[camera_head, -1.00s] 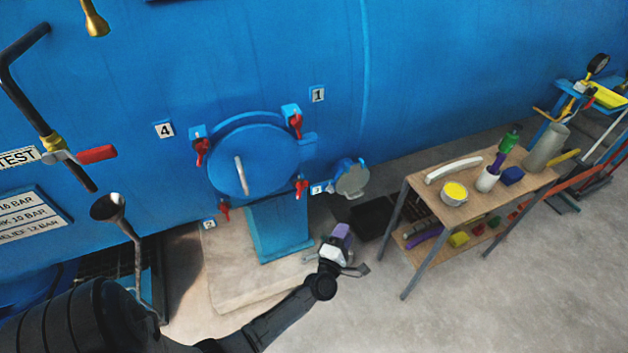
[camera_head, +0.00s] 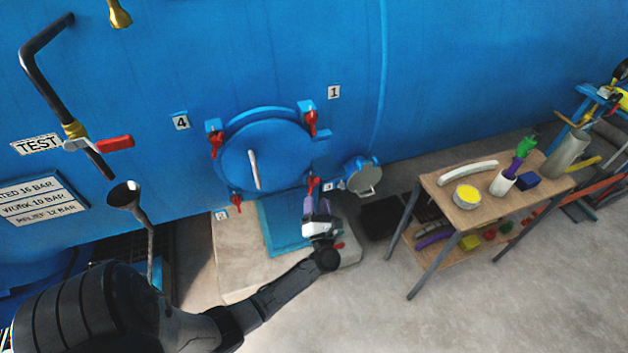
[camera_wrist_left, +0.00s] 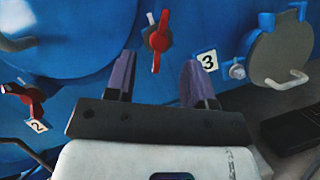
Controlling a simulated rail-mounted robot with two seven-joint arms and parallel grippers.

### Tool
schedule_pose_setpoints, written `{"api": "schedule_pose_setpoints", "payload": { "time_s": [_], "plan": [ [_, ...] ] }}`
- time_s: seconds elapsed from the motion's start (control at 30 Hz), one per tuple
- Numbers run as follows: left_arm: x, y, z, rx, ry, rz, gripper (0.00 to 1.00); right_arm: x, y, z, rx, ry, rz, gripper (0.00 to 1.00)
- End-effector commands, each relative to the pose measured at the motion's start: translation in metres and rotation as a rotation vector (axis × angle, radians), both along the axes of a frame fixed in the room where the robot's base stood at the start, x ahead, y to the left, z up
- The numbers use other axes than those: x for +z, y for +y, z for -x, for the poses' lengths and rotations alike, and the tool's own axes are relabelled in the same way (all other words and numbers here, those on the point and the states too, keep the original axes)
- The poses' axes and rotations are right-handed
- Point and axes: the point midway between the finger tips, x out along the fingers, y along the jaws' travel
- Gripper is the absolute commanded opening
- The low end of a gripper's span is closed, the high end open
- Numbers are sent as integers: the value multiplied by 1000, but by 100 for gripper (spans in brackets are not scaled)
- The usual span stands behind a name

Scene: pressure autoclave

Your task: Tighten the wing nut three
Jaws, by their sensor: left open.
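Wing nut three is the red wing nut (camera_head: 312,184) at the lower right of the round blue hatch (camera_head: 265,155). In the left wrist view, the red wing nut (camera_wrist_left: 157,40) is upright on its bolt, left of the "3" label (camera_wrist_left: 207,60). My left gripper (camera_head: 317,205) is open, its purple fingers pointing up just below the nut. In the wrist view, the fingers (camera_wrist_left: 160,78) stand on either side below the nut's lower wing, with nothing between them. Contact is not visible. My right gripper is not in view.
Other red wing nuts sit at the hatch's upper right (camera_head: 311,122), upper left (camera_head: 216,143) and lower left (camera_head: 236,203). A wooden bench (camera_head: 440,190) stands farther right.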

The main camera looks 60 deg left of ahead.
Motion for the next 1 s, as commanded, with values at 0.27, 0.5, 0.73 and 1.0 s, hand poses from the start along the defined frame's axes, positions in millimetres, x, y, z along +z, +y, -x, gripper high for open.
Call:
{"api": "schedule_pose_setpoints", "payload": {
  "time_s": [0.27, 0.5, 0.73, 1.0],
  "plan": [
    [17, 42, -18, 1, 1, -2, 49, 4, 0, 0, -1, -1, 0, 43],
    [23, 61, -27, 0, 2, -2, 49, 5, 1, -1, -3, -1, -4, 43],
    [25, 67, -29, 0, 2, 0, 49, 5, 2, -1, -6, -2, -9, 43],
    [25, 67, -29, 0, 2, 0, 45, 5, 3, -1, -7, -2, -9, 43]
  ]
}}
